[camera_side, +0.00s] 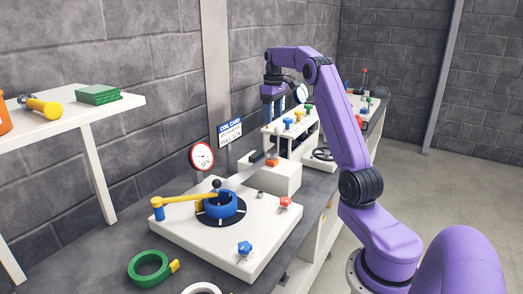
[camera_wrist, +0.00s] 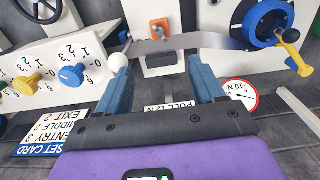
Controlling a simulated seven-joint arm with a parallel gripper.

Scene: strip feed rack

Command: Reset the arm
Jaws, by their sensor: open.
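My gripper (camera_side: 272,112) hangs above the bench at the back, near the white block and the knob panel. In the wrist view its two blue fingers (camera_wrist: 160,66) are apart with nothing held between them. A yellow arm (camera_side: 185,199) on a blue post lies across the white base plate, reaching toward the blue coil (camera_side: 222,207). Part of the yellow arm (camera_wrist: 287,40) also shows at the right of the wrist view. A grey metal strip (camera_side: 243,176) runs from the coil to the white block (camera_side: 278,180), which carries an orange piece (camera_side: 271,159).
Behind the block is a white panel with coloured knobs (camera_side: 288,121) and a dark handwheel (camera_side: 323,154). A round gauge (camera_side: 202,156) and cards stand along the wall. A green ring (camera_side: 148,268) lies at the front. A white shelf (camera_side: 72,122) is at left.

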